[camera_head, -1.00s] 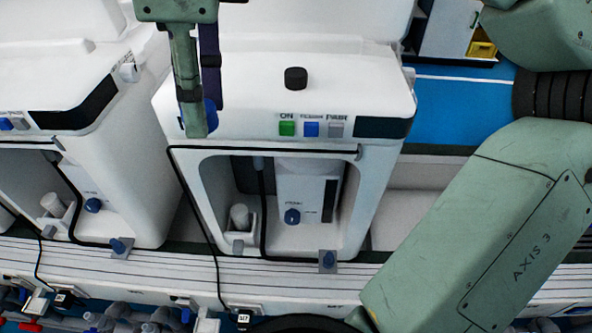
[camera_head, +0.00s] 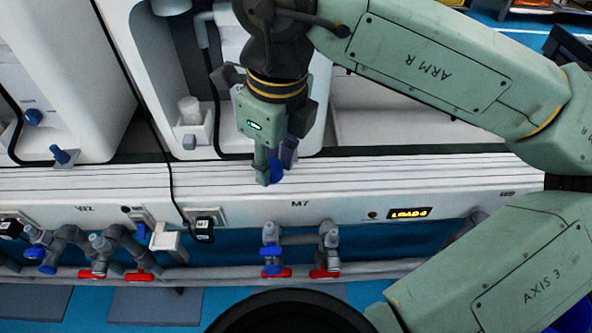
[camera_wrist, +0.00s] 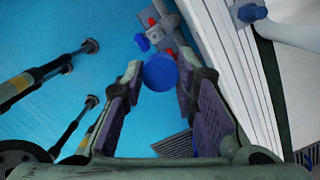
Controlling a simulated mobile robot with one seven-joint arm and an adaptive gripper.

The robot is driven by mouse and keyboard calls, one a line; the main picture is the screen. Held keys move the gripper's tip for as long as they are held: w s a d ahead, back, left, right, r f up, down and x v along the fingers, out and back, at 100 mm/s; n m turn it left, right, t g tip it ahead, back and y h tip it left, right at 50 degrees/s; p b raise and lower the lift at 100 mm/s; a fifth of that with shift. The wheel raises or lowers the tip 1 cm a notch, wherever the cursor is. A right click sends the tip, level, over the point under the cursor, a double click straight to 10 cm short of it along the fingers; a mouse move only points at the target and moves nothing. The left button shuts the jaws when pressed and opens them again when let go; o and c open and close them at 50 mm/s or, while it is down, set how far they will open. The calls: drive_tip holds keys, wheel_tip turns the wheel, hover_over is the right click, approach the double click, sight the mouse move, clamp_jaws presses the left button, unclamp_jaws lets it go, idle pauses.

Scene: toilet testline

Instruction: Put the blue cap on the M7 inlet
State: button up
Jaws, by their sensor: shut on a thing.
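My gripper (camera_head: 268,170) hangs pointing down in front of the white rail marked M7 (camera_head: 300,203). It is shut on the blue cap (camera_head: 277,171), which shows as a round blue disc between the fingertips in the wrist view (camera_wrist: 160,73). Below the label stand two grey upright pipe fittings, a left one (camera_head: 270,234) with a blue handle and a right one (camera_head: 329,236); red handles sit at their feet. I cannot tell which is the inlet. The cap is above the left fitting in the picture, apart from it. Grey fittings with red parts (camera_wrist: 168,22) show beyond the cap in the wrist view.
A lit display (camera_head: 409,213) is on the rail at right. A socket with a black plug (camera_head: 204,227) and cable is left of the fittings. More pipes with red and blue handles (camera_head: 97,250) stand further left. White toilet units rise behind the rail.

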drive_tip(key=shift+s+d+f, duration=0.1)
drive_tip(key=shift+d+f, duration=0.05)
drive_tip(key=shift+f, duration=0.25)
drive_tip(key=shift+s+d+f, duration=0.1)
drive_tip(key=shift+f, duration=0.3)
drive_tip(key=shift+w+d+f, duration=0.1)
drive_tip(key=shift+w+f, duration=0.05)
drive_tip(key=w, duration=0.5)
drive_tip(key=w+d+f, duration=0.1)
drive_tip(key=w, duration=0.4)
drive_tip(key=w+p, duration=0.1)
drive_tip(key=w, duration=0.4)
drive_tip(key=shift+w+d+f, duration=0.15)
drive_tip(key=shift+d+f, duration=0.05)
drive_tip(key=shift+d, duration=0.15)
wheel_tip(320, 180, down, 4)
drive_tip(key=shift+r, duration=0.2)
drive_tip(key=shift+f+b, duration=0.6)
drive_tip(key=shift+b, duration=0.2)
